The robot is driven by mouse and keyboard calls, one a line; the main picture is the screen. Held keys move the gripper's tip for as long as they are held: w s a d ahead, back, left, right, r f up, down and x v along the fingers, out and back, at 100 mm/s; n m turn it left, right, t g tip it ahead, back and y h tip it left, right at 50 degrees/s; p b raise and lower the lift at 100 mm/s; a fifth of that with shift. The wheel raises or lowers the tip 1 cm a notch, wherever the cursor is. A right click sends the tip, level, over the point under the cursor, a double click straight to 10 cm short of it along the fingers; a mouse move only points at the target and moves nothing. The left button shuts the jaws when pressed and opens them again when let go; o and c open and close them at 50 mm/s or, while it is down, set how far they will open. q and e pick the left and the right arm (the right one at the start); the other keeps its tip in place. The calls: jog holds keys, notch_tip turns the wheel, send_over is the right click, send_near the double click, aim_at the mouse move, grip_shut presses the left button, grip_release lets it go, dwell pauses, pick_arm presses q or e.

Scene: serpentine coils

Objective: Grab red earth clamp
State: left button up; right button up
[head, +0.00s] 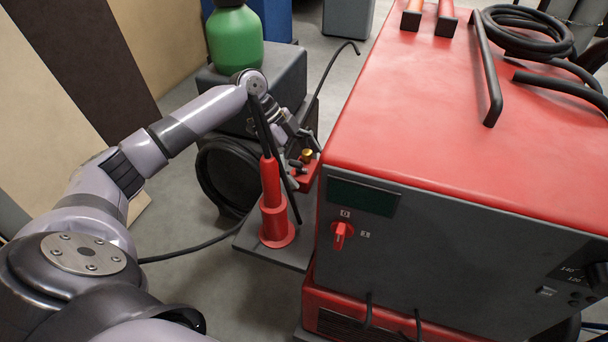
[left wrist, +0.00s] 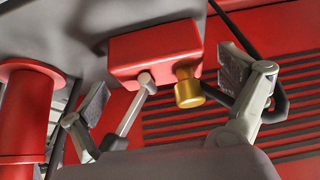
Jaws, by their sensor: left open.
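The red earth clamp appears to be the red block with a brass knob (left wrist: 155,50), fixed to or resting on a grey surface. It also shows in the head view (head: 308,174), at the far end of the grey shelf beside the machine. A grey lever or pin sticks out of it beside the knob. My left gripper (left wrist: 165,84) is open, with one finger on each side of the block and knob, apart from them. In the head view, my left gripper (head: 293,160) is partly hidden behind the red holder. My right gripper is not in view.
The red holder (head: 272,205) with a black rod stands upright on the grey shelf (head: 258,248), close to my left wrist. The red-topped welding machine (head: 430,130) fills the right. A green cylinder (head: 235,38) and black reel (head: 222,180) are behind my arm.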

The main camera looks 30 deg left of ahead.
pick_arm(q)
jog(key=shift+d+f, duration=0.1)
jog(key=shift+f, duration=0.15)
jog(key=shift+c, duration=0.4)
jog(key=c, duration=1.9)
jog(key=shift+w+r, duration=0.1)
jog(key=shift+r, duration=0.05)
jog(key=shift+c, duration=0.3)
